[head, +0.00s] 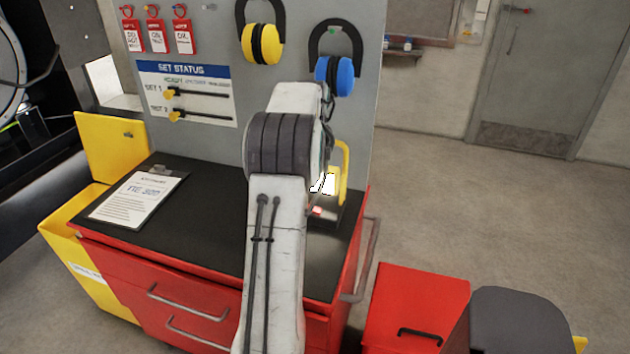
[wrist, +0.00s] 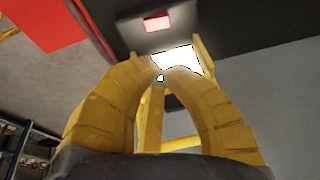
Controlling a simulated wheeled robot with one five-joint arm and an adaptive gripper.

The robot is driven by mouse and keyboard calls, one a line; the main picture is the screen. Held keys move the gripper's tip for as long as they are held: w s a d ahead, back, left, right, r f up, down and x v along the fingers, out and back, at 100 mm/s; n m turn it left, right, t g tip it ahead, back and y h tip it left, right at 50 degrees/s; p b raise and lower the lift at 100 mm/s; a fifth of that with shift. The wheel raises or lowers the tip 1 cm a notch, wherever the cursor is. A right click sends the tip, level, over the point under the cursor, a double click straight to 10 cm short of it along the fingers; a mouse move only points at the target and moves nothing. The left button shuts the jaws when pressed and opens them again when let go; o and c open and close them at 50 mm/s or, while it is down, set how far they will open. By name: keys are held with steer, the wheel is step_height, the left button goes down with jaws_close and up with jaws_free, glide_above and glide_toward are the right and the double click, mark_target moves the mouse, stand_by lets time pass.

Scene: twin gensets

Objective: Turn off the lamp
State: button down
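The lamp is lit. In the head view its glowing white head (head: 329,183) and yellow arm (head: 345,163) show at the right end of the bench, partly behind my arm. In the wrist view the bright white lamp head (wrist: 180,58) sits just beyond my fingertips, with yellow lamp parts behind the fingers. A glowing red rectangle (wrist: 157,22) lies on the black surface; a small red patch (head: 318,211) shows below the lamp in the head view. My gripper (wrist: 163,70) has its yellow fingertips brought together, with nothing clearly held. Whether they touch the lamp I cannot tell.
The black bench top (head: 215,215) on a red cabinet holds a clipboard (head: 137,195). A grey panel behind carries red tags, a status board (head: 186,92) and yellow and blue ear defenders. A red box (head: 415,305) stands at right. Open floor lies beyond.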

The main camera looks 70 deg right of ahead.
steer(key=shift+a+r, duration=0.1)
steer(key=shift+r, duration=0.25)
steer(key=c, duration=1.9)
jaws_free()
